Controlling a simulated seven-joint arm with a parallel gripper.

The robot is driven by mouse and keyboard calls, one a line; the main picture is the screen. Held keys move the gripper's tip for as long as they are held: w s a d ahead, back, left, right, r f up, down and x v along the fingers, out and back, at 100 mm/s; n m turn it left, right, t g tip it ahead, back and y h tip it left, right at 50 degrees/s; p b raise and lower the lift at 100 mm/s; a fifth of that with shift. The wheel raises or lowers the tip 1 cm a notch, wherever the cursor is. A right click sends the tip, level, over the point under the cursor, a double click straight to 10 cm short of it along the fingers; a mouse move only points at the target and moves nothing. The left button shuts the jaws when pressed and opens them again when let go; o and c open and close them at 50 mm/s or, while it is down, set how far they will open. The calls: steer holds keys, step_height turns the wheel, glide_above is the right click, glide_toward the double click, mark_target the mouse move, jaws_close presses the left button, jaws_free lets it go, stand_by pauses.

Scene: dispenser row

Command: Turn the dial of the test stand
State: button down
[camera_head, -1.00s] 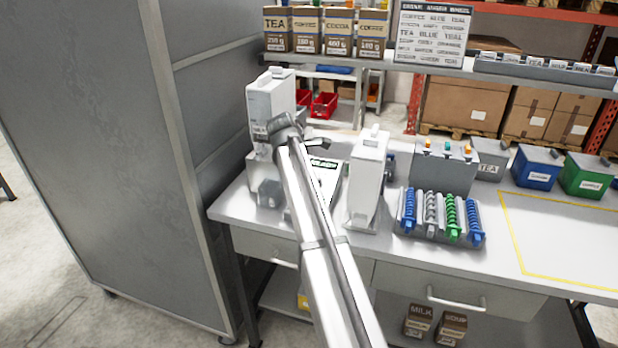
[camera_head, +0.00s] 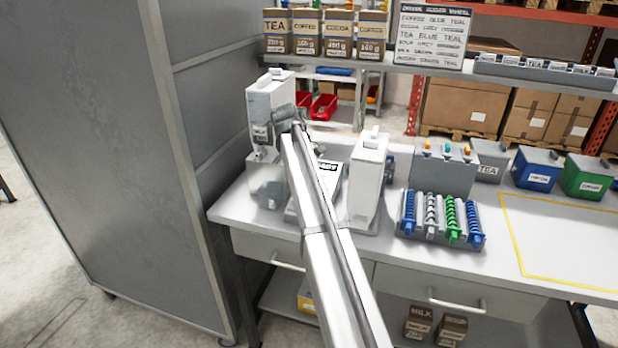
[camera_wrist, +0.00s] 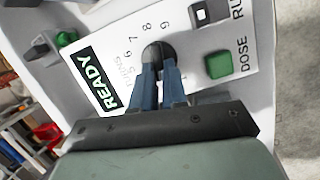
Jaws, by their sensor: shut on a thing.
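The test stand's panel (camera_wrist: 115,45) fills the upper part of the wrist view, with a READY display (camera_wrist: 97,82), printed numbers and a green DOSE button (camera_wrist: 218,65). The dark round dial (camera_wrist: 158,52) sits among the numbers. My gripper (camera_wrist: 160,68) is shut on the dial, its two blue fingers at either side of it. The fingers hide the dial's lower part, so its exact setting cannot be read. In the head view, the white test stand (camera_head: 268,105) stands at the bench's left end, and my arm covers much of its front.
A second white dispenser (camera_head: 368,170) stands to the right of my arm. A rack of blue, grey and green coils (camera_head: 440,218) lies beyond it. A tall grey cabinet (camera_head: 110,150) borders the left. The yellow-outlined bench area (camera_head: 570,240) is clear.

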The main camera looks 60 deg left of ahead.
steer(key=m, duration=0.1)
steer(key=m+g, duration=0.1)
steer(key=m, duration=0.3)
steer(key=shift+w+a+r+h, duration=0.1)
steer(key=shift+w+a+h, duration=0.05)
steer(key=shift+w+h, duration=0.2)
steer(key=shift+w+m+g, duration=0.15)
steer(key=shift+m+g, duration=0.25)
steer(key=shift+m, duration=0.7)
steer(key=shift+w+m+g, duration=0.15)
steer(key=shift+m+g, duration=0.25)
steer(key=shift+m, duration=0.7)
steer(key=c, duration=1.2)
jaws_free()
steer(key=shift+o, duration=0.2)
steer(key=shift+r, duration=0.1)
step_height(320, 180, up, 14)
steer(key=s+a, duration=0.1)
steer(key=shift+s+f, duration=0.2)
steer(key=shift+f, duration=0.05)
steer(key=shift+w, duration=0.1)
